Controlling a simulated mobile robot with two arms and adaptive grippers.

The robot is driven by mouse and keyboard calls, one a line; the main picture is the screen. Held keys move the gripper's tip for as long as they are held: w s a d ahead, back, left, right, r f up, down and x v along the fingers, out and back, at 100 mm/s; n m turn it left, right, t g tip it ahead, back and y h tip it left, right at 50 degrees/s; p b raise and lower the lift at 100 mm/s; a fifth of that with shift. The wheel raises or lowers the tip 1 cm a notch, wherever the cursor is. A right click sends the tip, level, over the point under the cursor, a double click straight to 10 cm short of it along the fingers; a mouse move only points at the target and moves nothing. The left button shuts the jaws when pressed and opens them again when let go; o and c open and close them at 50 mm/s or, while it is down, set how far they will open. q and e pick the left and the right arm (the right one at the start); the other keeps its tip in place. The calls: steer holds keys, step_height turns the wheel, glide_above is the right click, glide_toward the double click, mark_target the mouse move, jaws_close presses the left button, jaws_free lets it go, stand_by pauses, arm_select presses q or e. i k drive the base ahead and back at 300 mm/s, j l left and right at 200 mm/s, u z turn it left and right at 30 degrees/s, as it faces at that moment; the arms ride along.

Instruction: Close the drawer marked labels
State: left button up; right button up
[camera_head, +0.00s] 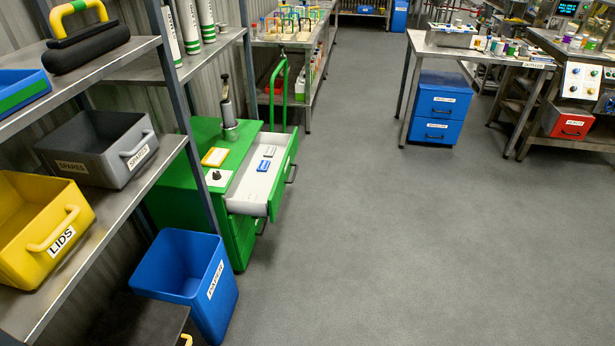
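A green cabinet (180,187) stands on the floor at centre left, behind the shelf rack. Its top drawer (244,192) is pulled out to the right. The drawer has a pale inside, a green front and a dark handle (291,173). A blue item (264,166) and a whitish item (269,151) lie in it. Another drawer front with a dark handle shows below. I cannot read any marking on the drawer fronts from here. Neither of my grippers is in view.
A shelf rack (100,202) with a yellow LIDS bin (25,215) and a grey SPARES bin (85,165) fills the left. A blue paper bin (172,270) stands before the cabinet. A blue drawer unit (440,105) is under the far table. The floor (400,240) right of the drawer is clear.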

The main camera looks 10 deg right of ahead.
mark_target(269, 186)
steer(key=i+l+u, duration=0.1)
steer(key=u, duration=0.3)
steer(key=i+l+u, duration=0.2)
steer(key=u, duration=0.15)
steer(key=i, duration=0.05)
